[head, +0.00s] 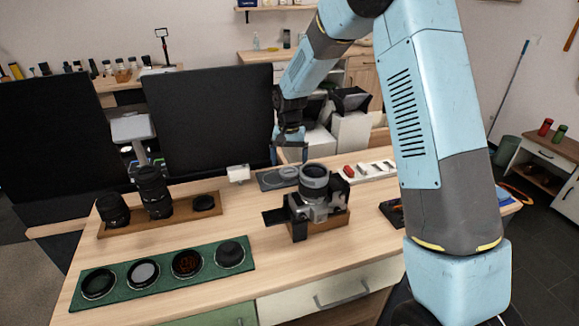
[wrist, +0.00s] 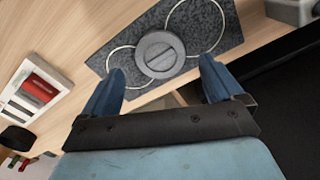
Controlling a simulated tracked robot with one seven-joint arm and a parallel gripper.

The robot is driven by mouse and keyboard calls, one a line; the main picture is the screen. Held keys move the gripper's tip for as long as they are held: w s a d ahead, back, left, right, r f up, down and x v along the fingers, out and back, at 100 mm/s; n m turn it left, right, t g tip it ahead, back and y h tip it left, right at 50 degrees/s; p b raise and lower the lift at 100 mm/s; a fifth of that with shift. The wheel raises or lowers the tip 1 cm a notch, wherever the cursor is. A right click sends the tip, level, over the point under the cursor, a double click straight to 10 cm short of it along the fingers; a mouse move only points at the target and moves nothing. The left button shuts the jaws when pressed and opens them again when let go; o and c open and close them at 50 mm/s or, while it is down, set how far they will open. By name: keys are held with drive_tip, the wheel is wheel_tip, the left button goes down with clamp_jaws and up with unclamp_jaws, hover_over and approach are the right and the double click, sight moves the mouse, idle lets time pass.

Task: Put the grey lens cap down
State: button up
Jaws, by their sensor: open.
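The grey lens cap (wrist: 160,54) is a round disc with a bar across its top. It appears to lie flat on a dark grey speckled mat (wrist: 228,18), between two pale ring outlines and overlapping their edges. In the head view, the cap (head: 289,172) shows on the mat (head: 267,184) behind the camera. My gripper (wrist: 160,82) is open, its blue fingers apart on either side of the cap's near edge, with gaps to the cap. In the head view, my gripper (head: 291,158) is just above the mat.
A camera with lens (head: 314,190) stands in front of the mat. A white tray (head: 372,170) is to its right, a small white box (head: 238,173) to its left. A wooden board (head: 180,212) holds lenses, and a green mat (head: 120,290) holds several filters. Dark panels stand behind.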

sight(289, 171)
wheel_tip(289, 171, up, 9)
drive_tip(key=s+d+r+t, duration=0.1)
drive_tip(key=s+d+r, duration=0.6)
drive_tip(key=r, duration=0.3)
drive_tip(key=s+d+r+t, duration=0.1)
drive_tip(key=s+d, duration=0.3)
drive_tip(key=s, duration=0.5)
drive_tip(key=s+d+r+n+t, duration=0.1)
drive_tip(key=s+d, duration=0.4)
drive_tip(key=s, duration=0.5)
drive_tip(key=s+d+r+t, duration=0.2)
drive_tip(key=s+d+r, duration=0.3)
drive_tip(key=s, duration=0.4)
drive_tip(key=shift+s+d+t, duration=0.15)
drive_tip(key=shift+t, duration=0.15)
